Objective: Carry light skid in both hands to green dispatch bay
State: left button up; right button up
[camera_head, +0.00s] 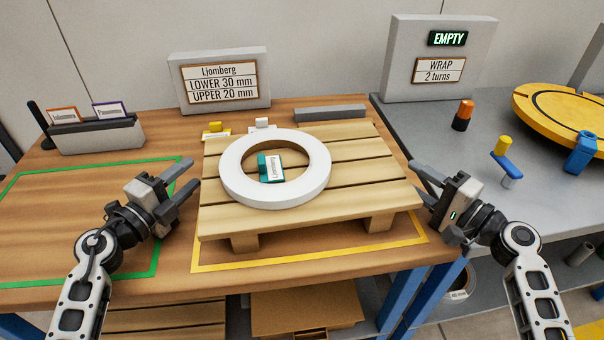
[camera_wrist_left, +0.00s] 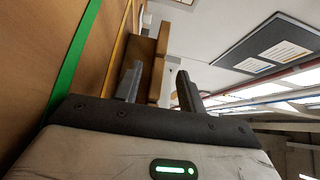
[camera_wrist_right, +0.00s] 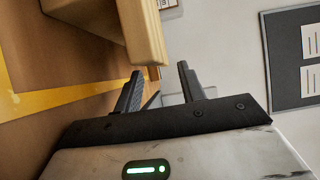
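The light skid is a wooden slatted pallet (camera_head: 365,190) inside the yellow outline on the table. A white coil (camera_head: 234,187) lies flat on it, with a teal-and-white labelled item (camera_head: 270,168) inside its ring. The green dispatch bay outline (camera_head: 155,240) is on the table at the left. My left gripper (camera_head: 192,174) is open and empty beside the skid's left edge; the skid's edge also shows in the left wrist view (camera_wrist_left: 158,65). My right gripper (camera_head: 415,172) is open and empty beside the right edge; the skid shows near its fingers in the right wrist view (camera_wrist_right: 140,30).
A Ljomberg sign (camera_head: 220,82) and a grey bar (camera_head: 330,113) stand behind the skid. A card holder (camera_head: 95,136) stands at the back left, by the green outline. The right-hand grey table holds an orange-black item (camera_head: 463,115) and a yellow turntable (camera_head: 550,115). The green bay looks clear apart from my left arm over it.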

aim_at(204, 162)
pick_arm(q)
jog(key=shift+x, duration=2)
pick_arm(e)
jog(key=shift+x, duration=2.15)
pick_arm(q)
grip_shut()
pick_arm(e)
grip_shut()
pick_arm(q)
jog(key=shift+r, duration=0.3)
pick_arm(e)
jog(key=shift+r, duration=0.3)
